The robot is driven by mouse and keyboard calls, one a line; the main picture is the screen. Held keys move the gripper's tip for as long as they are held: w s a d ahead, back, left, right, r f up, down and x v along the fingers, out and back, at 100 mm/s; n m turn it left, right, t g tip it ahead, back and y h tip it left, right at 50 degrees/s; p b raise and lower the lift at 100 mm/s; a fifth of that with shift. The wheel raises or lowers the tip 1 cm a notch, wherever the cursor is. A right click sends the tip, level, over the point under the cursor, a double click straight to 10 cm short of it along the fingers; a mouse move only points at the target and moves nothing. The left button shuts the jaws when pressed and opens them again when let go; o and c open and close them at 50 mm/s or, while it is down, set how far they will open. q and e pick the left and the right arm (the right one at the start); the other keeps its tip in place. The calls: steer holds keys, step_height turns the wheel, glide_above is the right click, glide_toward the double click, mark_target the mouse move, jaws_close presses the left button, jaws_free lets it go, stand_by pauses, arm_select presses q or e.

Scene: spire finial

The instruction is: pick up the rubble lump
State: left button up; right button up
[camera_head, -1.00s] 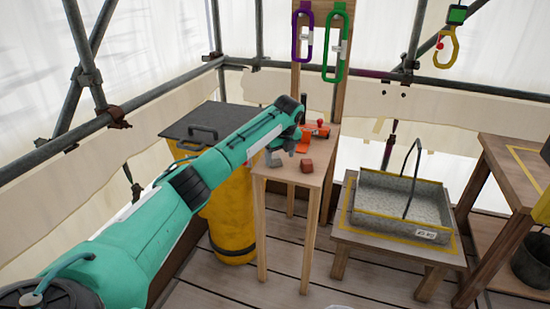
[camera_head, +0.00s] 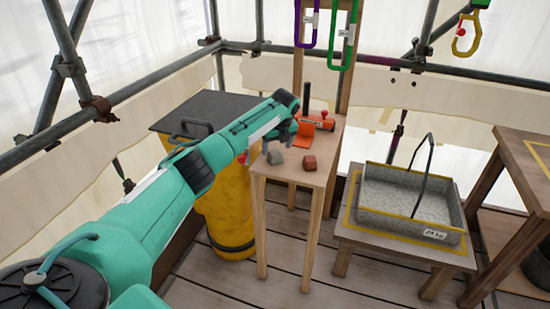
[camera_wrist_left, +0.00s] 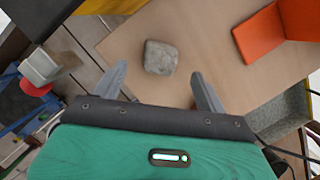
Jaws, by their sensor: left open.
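The rubble lump (camera_head: 275,158), a small grey rough stone, sits on the tall wooden stand (camera_head: 322,175) near its left side. It also shows in the wrist view (camera_wrist_left: 160,57), lying on the bare wood ahead of and between the fingers. My left gripper (camera_head: 272,146) is open and empty, just above and behind the lump in the head view. In the wrist view its two fingers (camera_wrist_left: 158,75) are spread wider than the lump. Whether they touch it cannot be told. My right gripper is not in view.
A red-brown lump (camera_head: 310,163) sits right of the grey one. An orange bracket (camera_head: 306,134) stands behind. A yellow bin (camera_head: 228,220) with a dark lid is left of the stand. A grey tray (camera_head: 408,207) with a handle rests on a low table at right.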

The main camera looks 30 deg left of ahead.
mark_target(276, 153)
arm_select(q)
steer(key=shift+x, duration=2.65)
steer(key=c, duration=1.2)
steer(key=shift+r, duration=0.15)
